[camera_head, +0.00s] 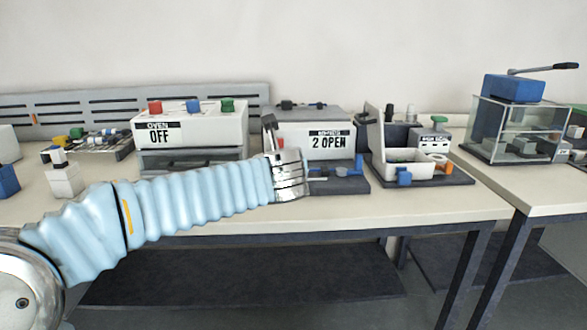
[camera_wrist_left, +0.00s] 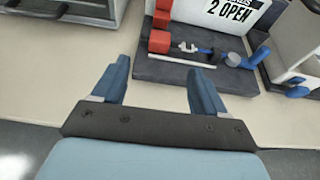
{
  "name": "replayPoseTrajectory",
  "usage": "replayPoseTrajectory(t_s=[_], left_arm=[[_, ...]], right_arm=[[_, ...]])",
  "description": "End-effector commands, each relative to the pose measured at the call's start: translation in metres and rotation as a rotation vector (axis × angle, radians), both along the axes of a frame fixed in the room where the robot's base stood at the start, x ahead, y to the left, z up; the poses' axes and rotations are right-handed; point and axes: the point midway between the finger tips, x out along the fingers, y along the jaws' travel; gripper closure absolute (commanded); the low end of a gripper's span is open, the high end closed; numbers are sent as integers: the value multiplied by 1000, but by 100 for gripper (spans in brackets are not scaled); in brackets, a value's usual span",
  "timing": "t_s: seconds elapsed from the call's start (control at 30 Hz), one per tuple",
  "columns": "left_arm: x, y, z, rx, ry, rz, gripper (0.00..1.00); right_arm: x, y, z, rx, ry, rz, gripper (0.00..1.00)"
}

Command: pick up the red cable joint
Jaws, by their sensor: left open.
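In the left wrist view, several red blocky pieces stand in a line at the left end of a dark tray (camera_wrist_left: 165,72). The nearest red piece (camera_wrist_left: 160,41) is a block; I cannot tell which of them is the cable joint. My left gripper (camera_wrist_left: 158,78) is open and empty, its two blue-grey fingers pointing toward the tray's front edge, short of the red pieces in the picture. In the head view my left arm reaches in from the left, its silver wrist (camera_head: 290,176) in front of the station marked "2 OPEN" (camera_head: 318,141), hiding the tray's left end. My right gripper is out of view.
On the tray lie a white rod (camera_wrist_left: 180,62), small pale parts (camera_wrist_left: 188,47) and a blue part (camera_wrist_left: 205,51). An oven marked "OFF" (camera_head: 190,133) stands to the left. A white open-lidded box (camera_head: 408,165) stands to the right. Bare tabletop (camera_head: 440,205) lies along the front.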

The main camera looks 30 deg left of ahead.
Motion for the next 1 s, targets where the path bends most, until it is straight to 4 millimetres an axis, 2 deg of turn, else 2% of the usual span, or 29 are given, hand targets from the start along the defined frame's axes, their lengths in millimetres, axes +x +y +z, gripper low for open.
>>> replayPoseTrajectory(t_s=[0.2,0.43,0.7,0.97,1.0], left_arm=[[35,22,-18,3,4,1,28],[52,31,-26,4,4,0,28],[83,49,-42,5,4,0,28],[87,52,-44,4,3,-1,28],[87,52,-44,4,3,-1,31]], right_arm=[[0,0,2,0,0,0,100],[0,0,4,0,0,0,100],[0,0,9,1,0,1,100],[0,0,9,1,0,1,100],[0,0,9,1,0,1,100]])
